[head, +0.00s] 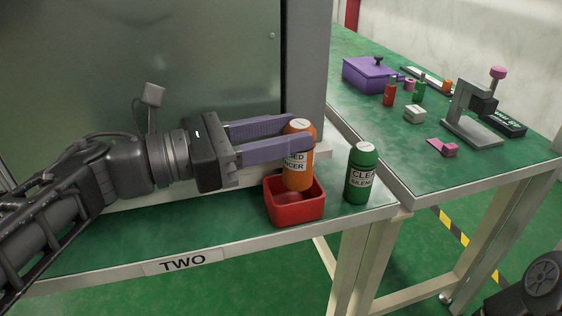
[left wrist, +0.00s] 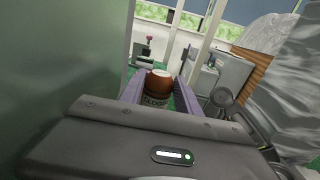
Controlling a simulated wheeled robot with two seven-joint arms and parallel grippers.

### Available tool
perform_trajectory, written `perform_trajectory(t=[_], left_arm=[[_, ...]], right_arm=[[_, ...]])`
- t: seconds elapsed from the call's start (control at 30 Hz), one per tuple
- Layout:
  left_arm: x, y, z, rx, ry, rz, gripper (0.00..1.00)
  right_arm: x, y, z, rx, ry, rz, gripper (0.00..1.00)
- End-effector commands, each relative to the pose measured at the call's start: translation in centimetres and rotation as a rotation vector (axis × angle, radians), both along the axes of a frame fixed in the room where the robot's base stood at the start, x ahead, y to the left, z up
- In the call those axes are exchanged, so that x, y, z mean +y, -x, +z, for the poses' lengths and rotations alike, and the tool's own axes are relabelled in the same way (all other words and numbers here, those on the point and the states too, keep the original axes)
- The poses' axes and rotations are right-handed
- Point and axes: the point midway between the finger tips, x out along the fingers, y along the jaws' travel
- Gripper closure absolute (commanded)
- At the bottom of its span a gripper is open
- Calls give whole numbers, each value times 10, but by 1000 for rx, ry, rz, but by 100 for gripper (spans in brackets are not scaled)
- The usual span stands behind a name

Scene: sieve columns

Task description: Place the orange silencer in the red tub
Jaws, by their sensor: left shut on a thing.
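The orange silencer (head: 298,168), a bottle with a white label and pale cap, is between the purple fingers of my left gripper (head: 290,138), which is shut on it. It is upright, and its lower end is over or inside the red tub (head: 297,211); whether it touches the tub's floor is hidden by the front wall. In the left wrist view the orange silencer (left wrist: 159,84) shows between the fingers. The red tub sits near the front edge of the table marked TWO. My right gripper is out of view.
A green silencer bottle (head: 361,172) stands close to the right of the red tub. A grey cabinet wall (head: 150,70) rises behind the arm. The right table holds a purple box (head: 368,76), a press-like stand (head: 472,118) and small items. Table TWO is clear left of the tub.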

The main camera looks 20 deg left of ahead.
Motion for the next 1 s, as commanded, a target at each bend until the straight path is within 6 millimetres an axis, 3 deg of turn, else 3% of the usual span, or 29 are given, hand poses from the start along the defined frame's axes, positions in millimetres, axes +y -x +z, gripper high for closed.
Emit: perform_trajectory(t=[0.17, 0.43, 0.87, 0.9, 1.0], left_arm=[[0, 0, -7, 2, 1, 0, 100], [1, 0, -49, 2, 1, 2, 100], [3, -1, -52, -1, 0, 0, 100], [3, -1, -52, -1, -1, 0, 60], [3, -1, -51, 0, 0, 0, 52]], right_arm=[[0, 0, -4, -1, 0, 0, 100], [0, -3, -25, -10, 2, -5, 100], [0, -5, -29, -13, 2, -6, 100], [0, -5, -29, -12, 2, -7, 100], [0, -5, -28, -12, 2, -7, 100]])
